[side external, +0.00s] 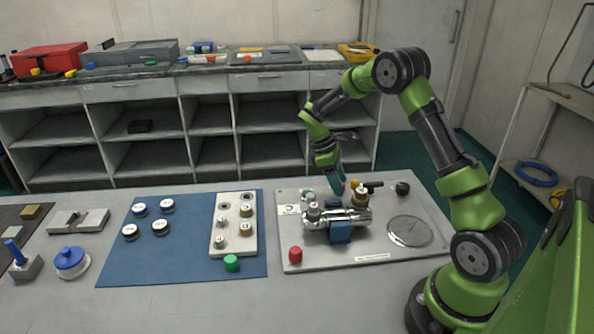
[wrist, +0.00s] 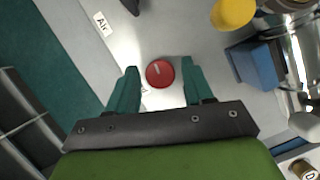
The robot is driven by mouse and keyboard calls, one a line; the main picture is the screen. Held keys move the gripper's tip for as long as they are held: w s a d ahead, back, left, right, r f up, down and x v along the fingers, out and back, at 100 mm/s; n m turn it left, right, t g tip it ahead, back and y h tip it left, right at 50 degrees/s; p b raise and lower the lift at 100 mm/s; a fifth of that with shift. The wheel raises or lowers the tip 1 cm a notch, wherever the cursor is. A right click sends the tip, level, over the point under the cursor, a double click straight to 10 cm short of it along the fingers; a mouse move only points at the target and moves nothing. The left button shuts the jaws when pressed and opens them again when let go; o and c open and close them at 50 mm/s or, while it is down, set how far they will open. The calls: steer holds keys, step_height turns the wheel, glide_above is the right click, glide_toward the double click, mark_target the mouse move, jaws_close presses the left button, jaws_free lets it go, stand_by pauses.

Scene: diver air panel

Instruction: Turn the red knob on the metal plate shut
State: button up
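A round red knob (wrist: 160,73) with a pale mark on its face sits on the metal plate (wrist: 195,30), near an "Air" label, in the wrist view. My gripper (wrist: 160,67) is open, with one teal finger at each side of this knob and gaps between. Contact is not visible. In the side view my gripper (side external: 341,188) points down at the back of the plate (side external: 285,215), and its fingers mostly hide what is below. Another red knob-like piece (side external: 295,255) stands at the plate's front left corner.
A yellow knob (wrist: 232,12) and blue block (wrist: 254,62) with metal fittings lie right of the red knob in the wrist view. The plate also carries a black knob (side external: 402,188) and a round disc (side external: 410,231). A blue mat (side external: 180,262) lies left.

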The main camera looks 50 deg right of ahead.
steer(key=c, duration=0.8)
steer(key=shift+m, duration=0.4)
steer(key=m+y, duration=0.1)
steer(key=m, duration=0.2)
steer(key=shift+d+m+y, duration=0.1)
steer(key=shift+m+y, duration=0.2)
steer(key=shift+m, duration=0.1)
steer(key=m+y, duration=0.1)
steer(key=m, duration=0.2)
steer(key=shift+d+m, duration=0.1)
steer(key=shift+m, duration=0.3)
steer(key=m+y, duration=0.1)
steer(key=m, duration=0.1)
steer(key=m+y, duration=0.1)
steer(key=m, duration=0.1)
steer(key=shift+d+r+t, duration=0.1)
steer(key=shift+t, duration=0.2)
steer(key=shift+m+t+y, duration=0.4)
steer(key=shift+m+t, duration=0.1)
steer(key=shift+m, duration=1.4)
steer(key=shift+d, duration=0.1)
